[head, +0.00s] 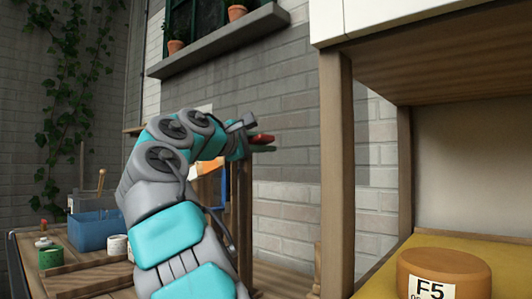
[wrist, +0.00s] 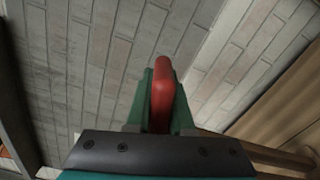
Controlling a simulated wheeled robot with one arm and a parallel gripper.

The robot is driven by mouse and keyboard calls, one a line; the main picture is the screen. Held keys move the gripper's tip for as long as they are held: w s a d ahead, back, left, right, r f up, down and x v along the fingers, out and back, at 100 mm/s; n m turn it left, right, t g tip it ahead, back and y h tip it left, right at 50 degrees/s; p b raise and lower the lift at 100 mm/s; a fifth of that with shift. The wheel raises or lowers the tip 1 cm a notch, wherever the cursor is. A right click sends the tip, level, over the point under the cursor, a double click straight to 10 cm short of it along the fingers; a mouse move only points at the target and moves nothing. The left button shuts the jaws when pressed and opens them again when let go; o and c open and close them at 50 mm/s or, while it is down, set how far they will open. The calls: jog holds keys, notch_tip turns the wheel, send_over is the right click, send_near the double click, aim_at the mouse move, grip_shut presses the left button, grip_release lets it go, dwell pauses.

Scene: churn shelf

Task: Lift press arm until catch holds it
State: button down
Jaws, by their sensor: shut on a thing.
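A red grip (head: 263,138), which looks like the handle of the press arm, is at my gripper (head: 250,145) in the head view, raised in front of the grey brick wall. In the wrist view, the red grip (wrist: 162,85) is between the two green fingers of my gripper (wrist: 162,108), which are shut on it. The rest of the press arm and the catch cannot be made out. My own arm covers much of the area below, where dark upright posts (head: 242,225) show.
A blue bin (head: 95,229) and green pot (head: 50,258) are on the left bench. A window ledge (head: 220,40) is above.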

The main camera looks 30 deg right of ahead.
jog(key=shift+w+a+r, duration=0.1)
jog(key=shift+a+r, duration=0.15)
jog(key=shift+r, duration=0.05)
jog(key=c, duration=0.8)
grip_release()
jog(key=shift+d, duration=0.15)
jog(key=v, duration=0.8)
jog(key=v, duration=0.9)
dwell(0.3)
jog(key=shift+d, duration=0.1)
dwell(0.4)
